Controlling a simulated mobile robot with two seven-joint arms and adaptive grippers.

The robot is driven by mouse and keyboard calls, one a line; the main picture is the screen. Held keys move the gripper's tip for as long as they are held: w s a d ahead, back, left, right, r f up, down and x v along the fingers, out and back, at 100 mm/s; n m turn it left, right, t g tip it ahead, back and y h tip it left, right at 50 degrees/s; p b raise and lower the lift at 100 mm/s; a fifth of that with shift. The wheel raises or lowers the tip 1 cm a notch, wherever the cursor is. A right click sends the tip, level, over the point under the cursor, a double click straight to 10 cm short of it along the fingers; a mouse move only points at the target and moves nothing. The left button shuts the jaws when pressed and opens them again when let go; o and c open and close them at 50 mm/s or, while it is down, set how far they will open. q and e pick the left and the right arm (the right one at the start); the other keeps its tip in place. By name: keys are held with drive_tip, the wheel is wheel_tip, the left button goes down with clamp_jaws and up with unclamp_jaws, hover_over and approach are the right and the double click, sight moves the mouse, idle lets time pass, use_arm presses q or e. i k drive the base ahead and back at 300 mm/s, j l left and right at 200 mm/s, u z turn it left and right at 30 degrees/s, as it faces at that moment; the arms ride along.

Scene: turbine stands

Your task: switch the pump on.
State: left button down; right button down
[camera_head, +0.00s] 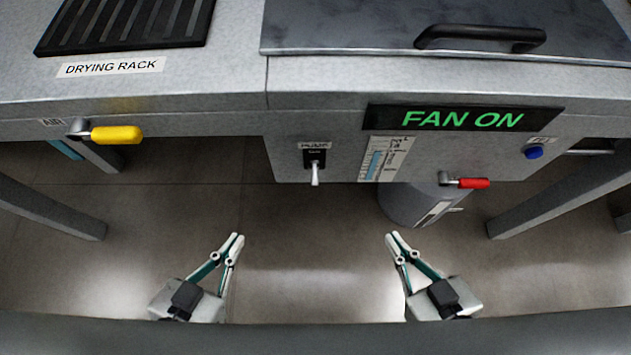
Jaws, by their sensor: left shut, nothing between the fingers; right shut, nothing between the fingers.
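The pump switch (315,172) is a white toggle lever on a black plate on the front panel, under a small label that seems to read PUMP. Its lever points down. My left gripper (237,237) is shut and empty, below and to the left of the switch, well apart from it. My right gripper (392,236) is shut and empty, below and to the right of the switch, also apart from it. Nothing hides the switch.
A black display (460,118) reads FAN ON in green. A yellow-handled valve (117,135) labelled AIR is at left, a red-handled valve (473,183) and a blue button (533,153) at right. A drying rack (125,25) and a handled lid (480,38) lie on top.

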sight(314, 177)
drive_tip(key=k+j, duration=0.45)
drive_tip(key=j, duration=0.2)
drive_tip(key=k+j, duration=0.5)
drive_tip(key=j, duration=0.15)
drive_tip(key=z, duration=0.05)
